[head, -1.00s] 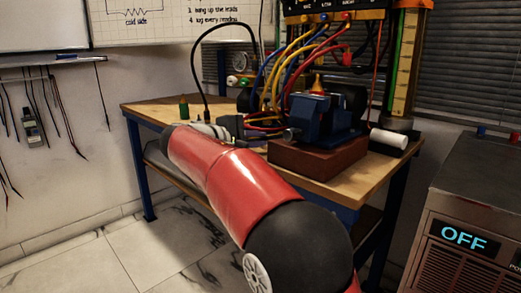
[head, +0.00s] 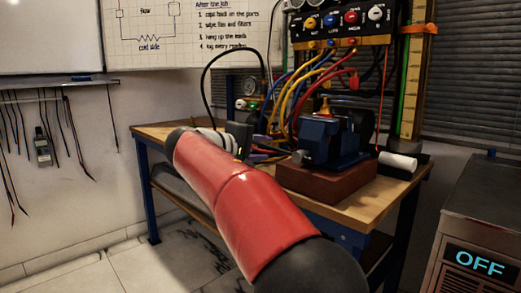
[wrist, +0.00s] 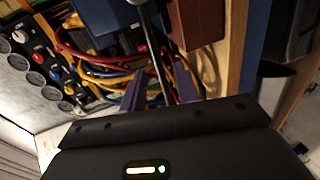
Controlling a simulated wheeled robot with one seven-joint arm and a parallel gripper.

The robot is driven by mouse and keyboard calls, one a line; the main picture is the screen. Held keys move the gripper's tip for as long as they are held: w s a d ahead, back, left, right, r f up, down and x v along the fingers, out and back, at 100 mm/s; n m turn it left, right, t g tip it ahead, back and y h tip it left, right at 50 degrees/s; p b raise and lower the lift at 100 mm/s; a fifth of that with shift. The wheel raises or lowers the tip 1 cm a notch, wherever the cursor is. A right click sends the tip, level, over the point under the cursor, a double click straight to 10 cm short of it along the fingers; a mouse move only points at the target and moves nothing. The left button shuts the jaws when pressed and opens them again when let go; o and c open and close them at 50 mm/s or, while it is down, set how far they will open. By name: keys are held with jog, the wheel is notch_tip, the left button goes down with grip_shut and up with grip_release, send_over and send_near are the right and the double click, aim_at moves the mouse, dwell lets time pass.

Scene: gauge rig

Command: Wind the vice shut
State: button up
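The blue vice (head: 322,142) sits on a reddish-brown block (head: 315,180) on the workbench. In the wrist view, a blue part of the vice (wrist: 103,18) and the block (wrist: 198,22) show at the top. A thin metal bar (wrist: 151,42) runs from the vice side down between my fingers. My gripper (wrist: 160,90) has its two purplish fingers apart, one on each side of the bar, with gaps visible. In the head view my gripper (head: 240,138) is left of the vice, mostly hidden behind my red arm. The jaw gap of the vice is not clear.
Blue, yellow and red cables (head: 295,95) hang from a panel (head: 340,20) behind the vice. A white roll (head: 398,164) lies right of the block on the workbench (head: 405,186). A cabinet reading OFF (head: 475,262) stands at the right.

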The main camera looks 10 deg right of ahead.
jog(key=v, duration=0.7)
jog(key=shift+s+a, duration=0.15)
jog(key=shift+a, duration=0.1)
jog(key=shift+r, duration=0.1)
jog(key=shift+c, duration=0.3)
